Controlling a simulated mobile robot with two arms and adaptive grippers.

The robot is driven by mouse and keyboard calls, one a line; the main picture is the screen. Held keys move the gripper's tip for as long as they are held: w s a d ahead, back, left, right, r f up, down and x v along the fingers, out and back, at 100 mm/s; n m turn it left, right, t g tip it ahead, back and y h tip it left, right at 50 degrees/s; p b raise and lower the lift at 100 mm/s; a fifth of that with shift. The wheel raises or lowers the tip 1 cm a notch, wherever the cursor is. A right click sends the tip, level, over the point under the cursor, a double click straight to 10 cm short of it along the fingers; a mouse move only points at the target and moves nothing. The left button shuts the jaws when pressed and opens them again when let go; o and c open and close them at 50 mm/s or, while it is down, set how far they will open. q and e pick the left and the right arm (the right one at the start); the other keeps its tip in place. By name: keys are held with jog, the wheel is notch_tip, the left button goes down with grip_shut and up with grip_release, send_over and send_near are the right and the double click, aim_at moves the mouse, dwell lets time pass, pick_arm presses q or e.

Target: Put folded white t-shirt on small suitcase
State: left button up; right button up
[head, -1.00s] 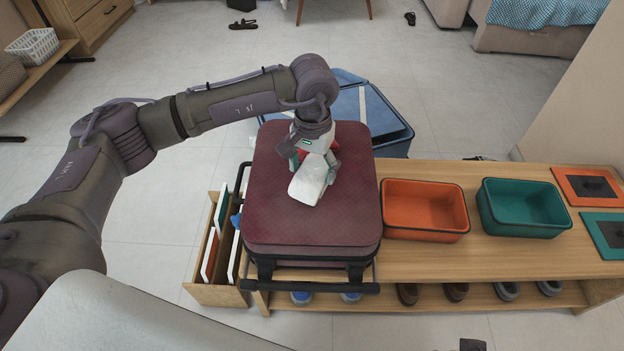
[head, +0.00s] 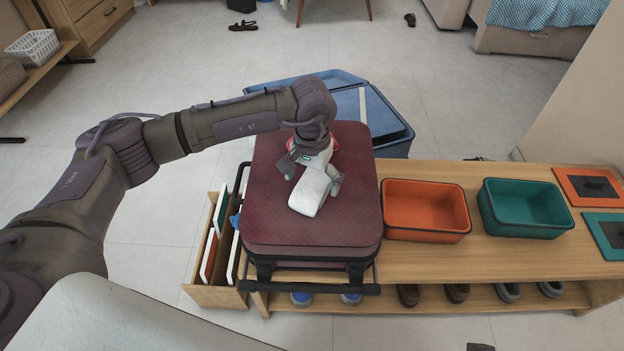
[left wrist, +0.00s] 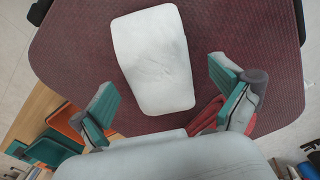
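The folded white t-shirt (head: 311,192) lies on the dark red top of the small suitcase (head: 270,200), a little right of its middle. It also shows in the left wrist view (left wrist: 155,62), flat on the suitcase (left wrist: 75,50). My left gripper (head: 312,175) is low over the suitcase at the shirt's far end. In the left wrist view its teal-padded fingers (left wrist: 168,100) are spread apart, with a gap on each side of the shirt. My right gripper is not in view.
A red item (left wrist: 207,117) lies on the suitcase beside the right finger in the left wrist view. An orange bin (head: 425,207) and a green bin (head: 524,207) stand on the wooden bench (head: 480,252) to the right. A blue container (head: 385,120) is behind the suitcase.

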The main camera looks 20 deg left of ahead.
aim_at(312, 181)
pick_arm(q)
jog(key=shift+r, duration=0.4)
notch_tip(312, 181, up, 12)
jog(key=p, duration=0.1)
jog(key=shift+f+p, duration=0.25)
jog(key=shift+p, duration=0.15)
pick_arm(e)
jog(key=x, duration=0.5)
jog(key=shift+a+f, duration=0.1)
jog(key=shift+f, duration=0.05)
